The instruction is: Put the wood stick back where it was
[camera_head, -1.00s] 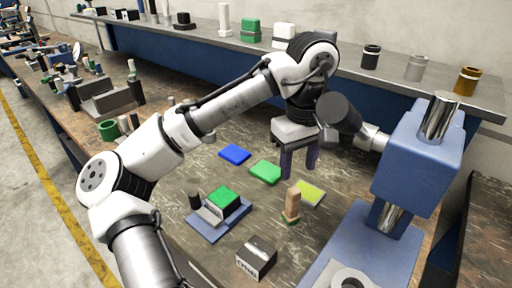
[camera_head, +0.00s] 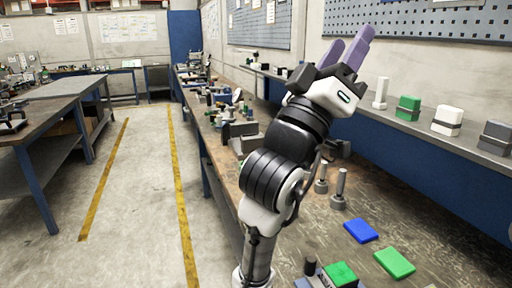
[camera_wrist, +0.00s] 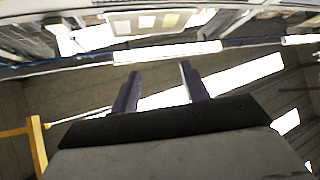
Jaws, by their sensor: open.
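My gripper (camera_head: 351,42) is raised above the bench with its two purple fingers pointing up, spread apart with nothing between them. In the wrist view its fingers (camera_wrist: 160,72) are also apart and empty, facing the ceiling and upper wall. The wood stick is not in either current view. A blue pad (camera_head: 361,231) and a green pad (camera_head: 395,263) lie flat on the bench at the lower right of the head view.
The workbench (camera_head: 385,205) runs away along the wall, with several small metal parts and posts (camera_head: 340,187) on it. A shelf (camera_head: 440,143) behind holds green, white and grey blocks. A green-topped block (camera_head: 340,274) shows at the bottom edge. Open floor (camera_head: 150,200) lies left.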

